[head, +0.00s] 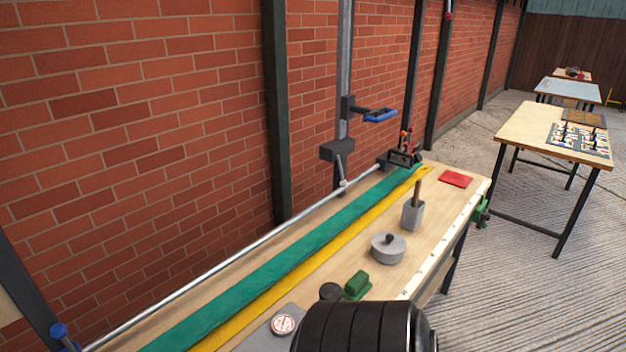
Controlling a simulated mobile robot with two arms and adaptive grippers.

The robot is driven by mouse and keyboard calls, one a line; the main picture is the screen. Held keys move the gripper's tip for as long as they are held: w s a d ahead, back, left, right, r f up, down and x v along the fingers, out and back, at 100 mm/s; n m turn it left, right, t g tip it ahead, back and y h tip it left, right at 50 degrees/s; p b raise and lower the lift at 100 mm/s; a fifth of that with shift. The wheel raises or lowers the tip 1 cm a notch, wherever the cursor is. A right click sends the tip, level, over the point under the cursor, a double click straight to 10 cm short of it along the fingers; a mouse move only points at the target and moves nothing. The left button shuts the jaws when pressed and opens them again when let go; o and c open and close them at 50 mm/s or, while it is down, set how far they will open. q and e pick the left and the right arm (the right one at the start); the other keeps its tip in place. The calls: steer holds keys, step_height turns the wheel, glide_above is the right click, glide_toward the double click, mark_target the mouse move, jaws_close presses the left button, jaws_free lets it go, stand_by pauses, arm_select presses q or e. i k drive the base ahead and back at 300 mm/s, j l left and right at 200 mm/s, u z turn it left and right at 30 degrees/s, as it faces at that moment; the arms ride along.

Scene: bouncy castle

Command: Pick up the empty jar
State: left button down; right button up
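I cannot make out a clearly empty jar. On the long wooden workbench (453,206) a round grey lidded pot (388,250) with a dark knob stands upright. Behind it is a square grey holder (412,217) with a brown stick standing in it. Nearer are a small green block (357,285), a dark round thing (330,291) and a flat round tin (284,324) with a red and white top. A large black rounded part, probably of my own arm, covers the near end of the bench and may hide things. Neither gripper shows.
A green strip (290,257) and a yellow strip (305,275) run along the bench beside a long metal pipe (235,264). A red flat piece (455,178) lies at the far end. A brick wall stands left; another table (525,120) stands right, with concrete floor between.

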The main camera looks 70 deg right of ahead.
mark_target(330, 291)
steer(key=k+z, duration=0.1)
steer(key=z, duration=2.25)
steer(key=i+l+u, duration=0.15)
steer(key=l+u, duration=0.2)
steer(key=l, duration=0.15)
steer(key=i+l+u, duration=0.1)
steer(key=l+u, duration=0.25)
steer(key=l, duration=0.2)
